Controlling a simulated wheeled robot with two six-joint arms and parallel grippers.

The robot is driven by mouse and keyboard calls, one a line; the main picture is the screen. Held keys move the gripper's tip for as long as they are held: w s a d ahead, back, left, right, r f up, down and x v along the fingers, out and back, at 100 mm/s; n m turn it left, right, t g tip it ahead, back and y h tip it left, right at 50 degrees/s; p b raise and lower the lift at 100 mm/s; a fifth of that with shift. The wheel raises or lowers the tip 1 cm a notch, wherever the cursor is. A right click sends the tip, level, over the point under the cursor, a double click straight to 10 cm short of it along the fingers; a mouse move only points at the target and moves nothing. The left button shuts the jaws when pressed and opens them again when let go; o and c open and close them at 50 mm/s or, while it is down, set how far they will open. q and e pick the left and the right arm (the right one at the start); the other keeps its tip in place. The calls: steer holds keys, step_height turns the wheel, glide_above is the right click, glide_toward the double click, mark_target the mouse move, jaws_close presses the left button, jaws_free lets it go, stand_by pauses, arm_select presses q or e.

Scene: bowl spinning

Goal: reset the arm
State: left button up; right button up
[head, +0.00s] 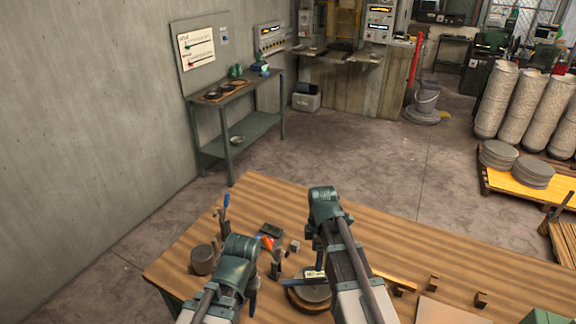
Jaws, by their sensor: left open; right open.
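My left gripper (253,287) hangs below its teal wrist at the left front of the wooden table (395,245). Its fingers are mostly hidden behind my own arm, and I see nothing held. My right gripper (317,262) points down from a raised teal joint near the middle of the table, over or beside a round grey disc (313,293) on a wooden base. It is open, and its fingertips are partly hidden by my arm. I cannot tell whether it touches the disc.
A dark cylinder (203,259), a blue-handled tool (226,205) and an orange-red item (267,242) lie near my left arm. Small wooden blocks (481,299) sit at the right. The table's far middle is clear. A green side bench (240,130) stands by the wall.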

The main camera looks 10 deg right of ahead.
steer(key=s+a+f+m+b, duration=0.4)
steer(key=s+a+m, duration=0.1)
steer(key=s+m, duration=0.1)
steer(key=s+a+f+m+h+b, duration=0.1)
steer(key=s+a+f+m+b, duration=0.3)
steer(key=s+m, duration=0.3)
steer(key=shift+s+a+f+b, duration=0.45)
steer(key=shift+s+a, duration=0.2)
steer(key=shift+a, duration=0.1)
steer(key=shift+r, duration=0.1)
stand_by(1.4)
step_height(320, 180, up, 12)
steer(key=f+n+y+p, duration=0.1)
steer(key=n+p, duration=1.1)
steer(key=n, duration=0.1)
glide_above(315, 273)
step_height(315, 273, down, 8)
steer(key=b, duration=0.9)
steer(key=shift+f, duration=0.15)
